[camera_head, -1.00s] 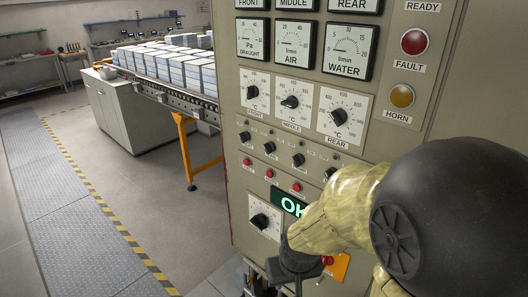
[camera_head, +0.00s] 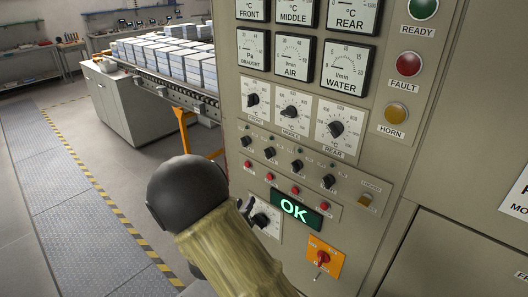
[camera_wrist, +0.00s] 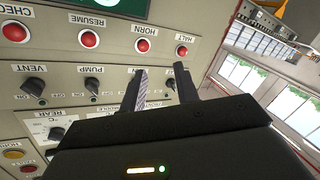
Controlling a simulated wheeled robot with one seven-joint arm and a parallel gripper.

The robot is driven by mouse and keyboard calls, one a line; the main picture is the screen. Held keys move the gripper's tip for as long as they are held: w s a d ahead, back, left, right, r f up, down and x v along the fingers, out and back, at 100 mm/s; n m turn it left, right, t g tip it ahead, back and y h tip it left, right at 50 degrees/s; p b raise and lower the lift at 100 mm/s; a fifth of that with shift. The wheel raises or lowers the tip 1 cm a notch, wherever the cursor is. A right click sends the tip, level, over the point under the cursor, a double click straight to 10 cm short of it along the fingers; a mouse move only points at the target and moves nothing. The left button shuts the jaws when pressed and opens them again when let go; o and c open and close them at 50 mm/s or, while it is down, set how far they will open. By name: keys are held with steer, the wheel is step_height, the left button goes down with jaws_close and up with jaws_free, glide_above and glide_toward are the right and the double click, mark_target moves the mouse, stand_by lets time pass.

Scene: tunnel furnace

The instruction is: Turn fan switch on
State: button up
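The control panel (camera_head: 222,95) carries a row of black rotary switches, with a pump switch (camera_head: 297,165) and a vent switch (camera_head: 328,181) at its right end. Two more switches (camera_head: 270,152) and (camera_head: 246,141) sit to the left; I cannot read a fan label on either. In the wrist view, the panel is upside down, with the vent switch (camera_wrist: 34,87) and pump switch (camera_wrist: 92,84) left of my fingers. My gripper (camera_wrist: 161,70) is open, its two fingers apart in front of the panel. In the head view, my arm hides most of it; dark fingers show beside the lower dial.
Red buttons (camera_head: 295,190) line the panel below the switches, above a green OK display (camera_head: 294,208). An orange switch plate (camera_head: 322,258) is lower down. A conveyor (camera_head: 180,98) with stacked blocks stands behind left. The floor (camera_head: 95,170) at left is clear.

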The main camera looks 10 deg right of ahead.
mark_target(265, 154)
steer(key=s+a+r+t+h, duration=0.1)
steer(key=s+a+r+h, duration=0.2)
steer(key=s+r+h, duration=0.1)
steer(key=shift+t+h+p, duration=0.4)
steer(key=shift+h+p, duration=0.05)
steer(key=shift+h, duration=0.05)
steer(key=shift+r, duration=0.1)
steer(key=p+x, duration=0.7)
steer(key=x, duration=0.9)
steer(key=shift+w+d+r, duration=0.1)
steer(key=shift+d, duration=0.05)
steer(key=shift+w+d, duration=0.35)
steer(key=shift+w, duration=0.1)
steer(key=shift+r, duration=0.1)
steer(key=c, duration=0.7)
